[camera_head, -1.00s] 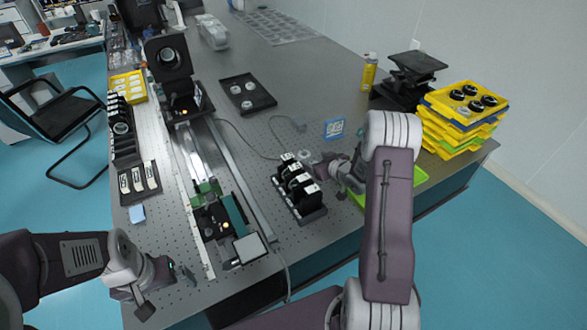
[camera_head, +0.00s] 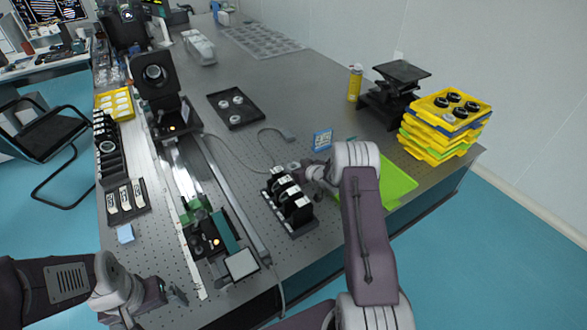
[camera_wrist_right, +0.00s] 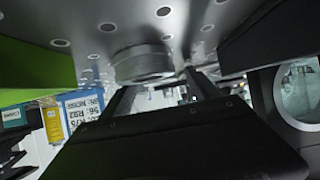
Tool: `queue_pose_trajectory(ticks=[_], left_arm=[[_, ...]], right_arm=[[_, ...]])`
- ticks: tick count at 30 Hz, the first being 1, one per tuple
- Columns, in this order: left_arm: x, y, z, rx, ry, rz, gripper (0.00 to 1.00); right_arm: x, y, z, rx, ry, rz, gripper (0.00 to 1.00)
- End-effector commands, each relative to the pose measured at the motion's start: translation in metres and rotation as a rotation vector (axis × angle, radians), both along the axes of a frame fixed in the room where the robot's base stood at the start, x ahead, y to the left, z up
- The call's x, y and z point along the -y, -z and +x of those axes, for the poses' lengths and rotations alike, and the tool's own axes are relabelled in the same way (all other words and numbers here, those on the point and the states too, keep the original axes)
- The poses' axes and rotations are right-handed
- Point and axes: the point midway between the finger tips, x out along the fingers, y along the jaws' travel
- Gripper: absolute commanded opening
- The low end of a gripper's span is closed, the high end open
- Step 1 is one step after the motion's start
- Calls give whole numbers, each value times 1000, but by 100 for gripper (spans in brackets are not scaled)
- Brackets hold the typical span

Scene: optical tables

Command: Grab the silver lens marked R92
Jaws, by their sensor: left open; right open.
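A silver round lens (camera_wrist_right: 143,62) sits on the perforated table, close to the fingertips of my right gripper (camera_wrist_right: 162,88). Its marking is not readable. In the head view a small silver disc (camera_head: 293,165) lies just left of my right gripper (camera_head: 304,171), behind a black rack. My right gripper is open, with the lens in front of the gap between its fingers; I cannot tell whether they touch it. My left gripper (camera_head: 172,298) is open and empty near the table's front left edge.
The black rack of mounts (camera_head: 290,203) stands close to my right gripper; a round mount (camera_wrist_right: 300,92) shows at right in the wrist view. A labelled card (camera_head: 322,140) stands behind, a green tray (camera_head: 397,186) to the right. A cable (camera_head: 262,145) lies nearby.

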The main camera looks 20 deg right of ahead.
Motion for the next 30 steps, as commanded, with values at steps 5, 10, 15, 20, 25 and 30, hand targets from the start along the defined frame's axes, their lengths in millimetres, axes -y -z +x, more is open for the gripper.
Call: queue_pose_trajectory(ticks=[5, 10, 15, 20, 25, 30], left_arm=[[0, 0, 0, 0, 0, 0, 100], [0, 0, 0, 0, 0, 0, 100], [0, 0, 0, 0, 0, 0, 100], [0, 0, 0, 0, 0, 0, 100], [0, -2, 0, 0, 0, 0, 100], [0, -5, 0, 0, 0, 0, 100]], right_arm=[[0, 0, 0, 0, 0, 0, 70], [0, 0, 0, 0, 0, 0, 23], [0, 0, 0, 0, 0, 0, 4], [0, -2, 0, 0, 0, 0, 4], [0, -19, 0, 1, 0, -2, 4], [10, -49, -1, 2, 4, -2, 4]])
